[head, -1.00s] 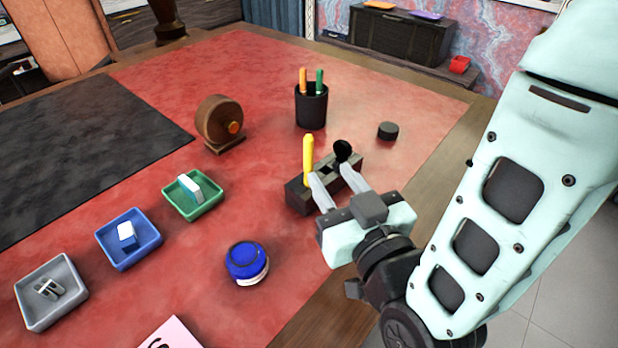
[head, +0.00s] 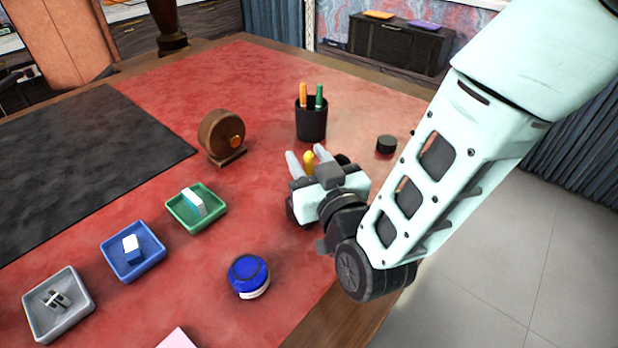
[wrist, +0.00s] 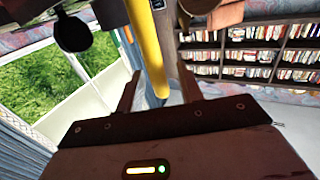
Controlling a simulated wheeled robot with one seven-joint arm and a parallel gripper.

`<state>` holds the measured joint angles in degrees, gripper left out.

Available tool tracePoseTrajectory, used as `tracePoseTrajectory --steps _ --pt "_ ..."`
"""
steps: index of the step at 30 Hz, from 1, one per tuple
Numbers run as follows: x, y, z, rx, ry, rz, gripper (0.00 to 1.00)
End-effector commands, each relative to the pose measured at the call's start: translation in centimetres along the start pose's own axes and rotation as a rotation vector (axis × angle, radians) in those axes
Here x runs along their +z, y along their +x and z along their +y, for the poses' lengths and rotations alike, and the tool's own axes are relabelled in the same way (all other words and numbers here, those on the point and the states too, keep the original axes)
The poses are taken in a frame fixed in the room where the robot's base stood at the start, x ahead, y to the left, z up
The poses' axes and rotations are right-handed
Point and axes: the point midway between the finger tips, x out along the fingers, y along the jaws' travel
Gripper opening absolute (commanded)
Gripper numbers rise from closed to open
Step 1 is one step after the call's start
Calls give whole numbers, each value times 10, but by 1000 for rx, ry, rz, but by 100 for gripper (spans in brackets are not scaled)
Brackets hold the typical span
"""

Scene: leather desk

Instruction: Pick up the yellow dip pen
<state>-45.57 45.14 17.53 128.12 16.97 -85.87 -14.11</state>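The yellow dip pen (head: 309,161) stands upright in a dark stand (head: 292,209), mostly hidden behind my gripper in the head view. In the wrist view the yellow pen (wrist: 146,45) runs down from the top edge, its end near the gripper body. My gripper (head: 306,153) is open, with one finger on each side of the pen. In the wrist view gaps show between the pen and both fingers of my gripper (wrist: 158,82).
A black round-ended tool (wrist: 72,33) stands close beside the pen. A black cup (head: 311,122) with orange and green pens is behind. A blue ink jar (head: 248,275) is in front, a wooden blotter (head: 221,137) to the left. Red desk lies bare between.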

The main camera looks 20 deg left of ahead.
Motion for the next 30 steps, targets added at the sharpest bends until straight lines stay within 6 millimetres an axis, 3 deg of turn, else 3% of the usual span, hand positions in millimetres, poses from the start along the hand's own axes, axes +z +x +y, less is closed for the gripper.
tracePoseTrajectory --steps 1,5,17,23,30 --pt "0 0 0 0 0 0 34" --pt "0 0 0 0 0 0 0" --pt "-4 0 0 0 0 2 0" --pt "-23 0 0 0 0 4 0" --pt "-59 0 0 1 0 6 0"
